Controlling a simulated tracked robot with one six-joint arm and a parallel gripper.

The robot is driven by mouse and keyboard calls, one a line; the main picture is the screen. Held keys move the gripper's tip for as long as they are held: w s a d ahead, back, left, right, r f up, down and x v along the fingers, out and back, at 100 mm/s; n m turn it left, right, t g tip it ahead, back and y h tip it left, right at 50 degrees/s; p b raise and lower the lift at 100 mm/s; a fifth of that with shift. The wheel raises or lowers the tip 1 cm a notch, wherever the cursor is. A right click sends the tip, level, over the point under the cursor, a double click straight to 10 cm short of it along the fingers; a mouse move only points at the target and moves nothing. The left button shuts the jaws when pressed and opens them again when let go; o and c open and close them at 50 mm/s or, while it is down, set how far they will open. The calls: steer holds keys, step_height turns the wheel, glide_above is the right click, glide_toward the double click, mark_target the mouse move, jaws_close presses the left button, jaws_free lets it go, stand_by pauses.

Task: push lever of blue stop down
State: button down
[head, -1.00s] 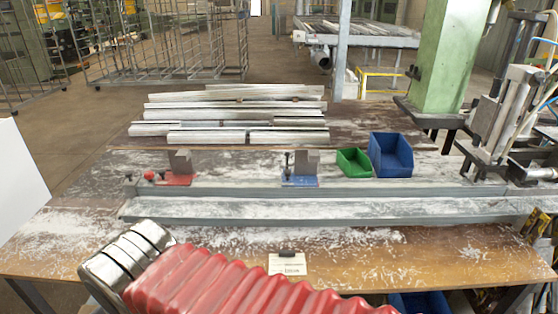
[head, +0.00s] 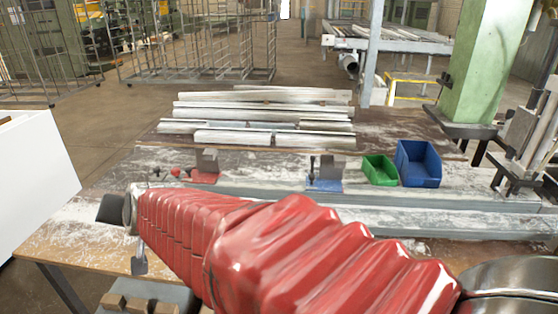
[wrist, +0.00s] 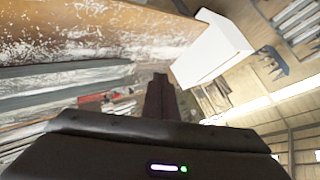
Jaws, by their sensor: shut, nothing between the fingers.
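The blue stop (head: 323,184) stands on the rail at the back of the bench in the head view, a grey block on a blue base. A thin dark upright piece at its left side looks like its lever (head: 312,163), too small to judge its angle. The red stop (head: 203,175) stands further left on the same rail, and it also shows in the wrist view (wrist: 92,99). My gripper (wrist: 160,78) is shut and empty in the wrist view, its dark fingers pointing away from the camera. It is well left of the blue stop and apart from it.
A green bin (head: 380,171) and a blue bin (head: 418,164) stand right of the blue stop. Metal profiles (head: 262,114) lie behind the rail. A green column (head: 484,65) rises at the right. A white box (head: 35,183) stands left of the bench.

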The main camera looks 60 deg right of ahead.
steer(key=w+d+f+m+g+h, duration=0.15)
steer(key=d+m+h, duration=0.45)
steer(key=d, duration=0.8)
steer(key=w+d+m+t+h, duration=0.1)
steer(key=w+d+m+h, duration=0.15)
steer(key=d+m, duration=0.85)
steer(key=s+d+f+m+g+h, duration=0.2)
steer(key=s+d+m+g, duration=0.1)
steer(key=s+d, duration=0.3)
steer(key=s+d+f+m+g+h, duration=0.2)
steer(key=s+d+g, duration=0.3)
steer(key=d, duration=0.3)
steer(key=s+d+f+m+g+h, duration=0.2)
steer(key=s+d+f+m+g, duration=0.2)
steer(key=s+d, duration=0.3)
steer(key=shift+s+d, duration=0.25)
steer(key=shift+d, duration=0.2)
